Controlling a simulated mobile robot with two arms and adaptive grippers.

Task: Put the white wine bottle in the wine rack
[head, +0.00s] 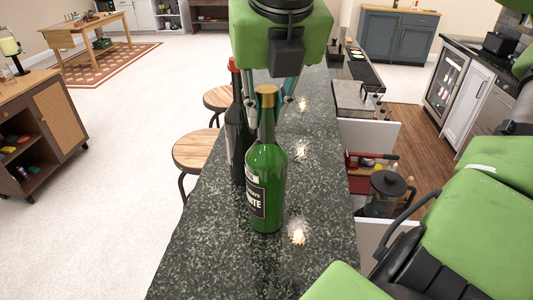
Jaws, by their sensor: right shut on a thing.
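The green wine bottle (267,172) has a gold cap and a dark label ending in "TE". It is upright over the dark speckled bar counter (200,255); whether its base touches the stone is hard to tell. My right gripper (268,106) comes down from the top, its fingers on either side of the bottle's neck, shut on it. A dark bottle (236,125) with a red cap stands close behind it on the left, partly hidden. My left gripper is not in view. I cannot make out a wine rack.
Wooden stools (198,151) stand along the counter's left side. Below its right side are a French press (387,190) and a red-handled item (371,156). The counter's near part is clear.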

